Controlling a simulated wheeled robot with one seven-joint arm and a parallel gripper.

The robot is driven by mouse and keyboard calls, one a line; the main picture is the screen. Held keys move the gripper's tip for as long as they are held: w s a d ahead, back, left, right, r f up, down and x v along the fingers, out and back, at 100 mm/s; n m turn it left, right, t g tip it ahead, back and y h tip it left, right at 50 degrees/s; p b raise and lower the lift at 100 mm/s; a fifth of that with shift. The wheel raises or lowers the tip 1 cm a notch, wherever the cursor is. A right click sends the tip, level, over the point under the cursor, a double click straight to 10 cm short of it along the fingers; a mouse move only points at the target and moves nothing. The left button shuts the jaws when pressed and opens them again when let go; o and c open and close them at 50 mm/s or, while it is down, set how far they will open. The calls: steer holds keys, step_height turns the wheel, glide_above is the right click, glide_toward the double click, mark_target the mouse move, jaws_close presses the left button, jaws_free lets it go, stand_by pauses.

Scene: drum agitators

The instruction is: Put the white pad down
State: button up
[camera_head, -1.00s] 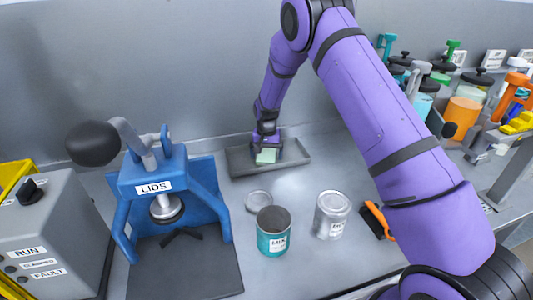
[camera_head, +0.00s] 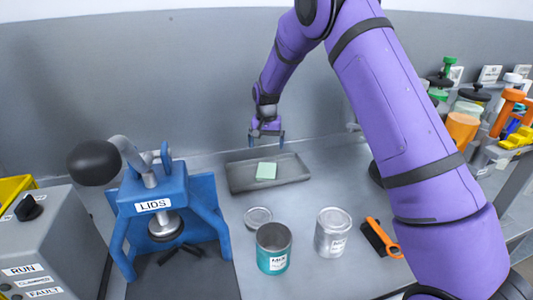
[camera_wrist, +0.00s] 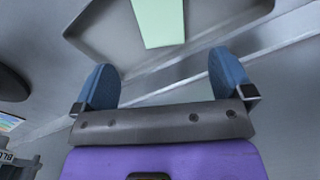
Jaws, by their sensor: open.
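The white pad (camera_head: 266,171), pale green-white in the picture, lies flat in the shallow grey tray (camera_head: 240,183) at the back of the bench. In the wrist view the pad (camera_wrist: 158,20) shows beyond my fingertips, on the tray floor (camera_wrist: 105,28). My gripper (camera_head: 267,142) is open and empty. It hangs above the back edge of the tray, apart from the pad. Its two blue fingers (camera_wrist: 162,75) are spread wide in the wrist view, with nothing between them.
A blue lid press (camera_head: 155,190) stands left. A teal can (camera_head: 272,250), a silver can (camera_head: 332,235), a loose lid (camera_head: 258,217) and an orange-handled brush (camera_head: 380,238) are in front of the tray. Colourful containers (camera_head: 462,128) crowd the right. Bench beside the tray is clear.

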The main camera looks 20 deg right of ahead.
steer(key=s+d+r+n+t, duration=0.1)
steer(key=s+d+r, duration=0.1)
steer(key=s+r, duration=0.9)
steer(key=s+d+r+n+t, duration=0.1)
steer(key=s+d+r+t, duration=0.15)
steer(key=s+r, duration=0.9)
steer(key=s+d+r+n+t, duration=0.1)
steer(key=s+r, duration=0.1)
steer(key=s, duration=0.9)
steer(key=s+d+r+n, duration=0.1)
steer(key=s+r, duration=0.1)
steer(key=s, duration=1)
steer(key=shift+s+d+r+n+t, duration=0.3)
steer(key=shift+d+r+t, duration=0.05)
steer(key=shift+d, duration=0.05)
